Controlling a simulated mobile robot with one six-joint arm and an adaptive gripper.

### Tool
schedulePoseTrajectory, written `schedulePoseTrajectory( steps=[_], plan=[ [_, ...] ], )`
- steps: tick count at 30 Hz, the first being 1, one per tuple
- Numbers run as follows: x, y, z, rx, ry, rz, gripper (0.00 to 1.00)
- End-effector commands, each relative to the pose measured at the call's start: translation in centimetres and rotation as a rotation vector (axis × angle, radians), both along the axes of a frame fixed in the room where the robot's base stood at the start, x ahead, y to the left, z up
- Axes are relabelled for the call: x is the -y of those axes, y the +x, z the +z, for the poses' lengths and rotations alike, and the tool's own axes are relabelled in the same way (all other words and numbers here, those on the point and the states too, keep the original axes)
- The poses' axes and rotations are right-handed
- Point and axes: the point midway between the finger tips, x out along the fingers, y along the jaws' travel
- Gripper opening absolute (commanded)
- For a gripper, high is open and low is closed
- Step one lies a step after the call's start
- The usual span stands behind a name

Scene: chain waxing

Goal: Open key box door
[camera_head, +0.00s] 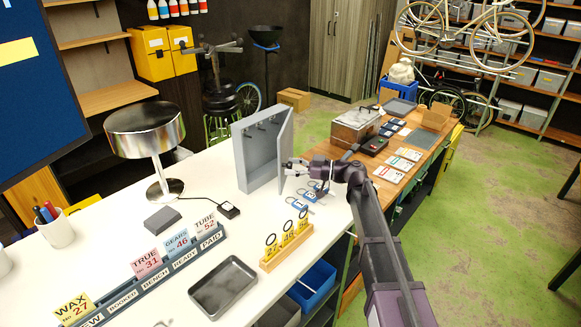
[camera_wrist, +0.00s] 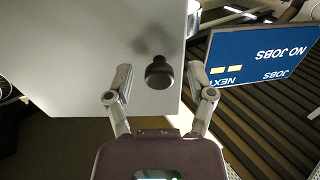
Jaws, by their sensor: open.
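The grey key box (camera_head: 243,160) stands upright on the white table. Its door (camera_head: 287,145) is swung outward on the right side, and hooks show inside the box. In the wrist view the flat grey door panel (camera_wrist: 80,60) fills the left and middle, with a dark round knob (camera_wrist: 158,74) on it. My gripper (camera_head: 289,166) is at the door's outer face, and in the wrist view its two fingers (camera_wrist: 160,80) are spread on either side of the knob. I cannot tell whether a finger touches the knob.
Blue-tagged keys (camera_head: 311,194) lie just below my gripper. A yellow-tag rack (camera_head: 286,248), a dark tray (camera_head: 223,287) and a card holder (camera_head: 150,277) are toward the front. A lamp (camera_head: 146,135) stands left of the box. The wooden bench (camera_head: 340,150) behind holds several items.

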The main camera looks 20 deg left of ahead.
Motion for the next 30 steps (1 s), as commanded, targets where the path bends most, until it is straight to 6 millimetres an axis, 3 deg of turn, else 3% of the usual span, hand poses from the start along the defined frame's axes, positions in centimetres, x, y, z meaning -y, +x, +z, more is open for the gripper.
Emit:
schedulePoseTrajectory(
  steps=[13,14,20,21,30],
  plan=[
    [-0.67,-0.10,0.00,0.000,0.000,-0.001,0.70],
    [-0.66,-0.10,0.00,0.000,0.000,-0.001,0.64],
    [-0.65,-0.10,0.00,0.000,0.000,0.000,0.05],
    [-0.65,-0.11,0.00,0.000,0.000,0.000,0.00],
    [-0.78,-0.27,-0.02,0.000,-0.001,0.010,0.00]
  ],
)
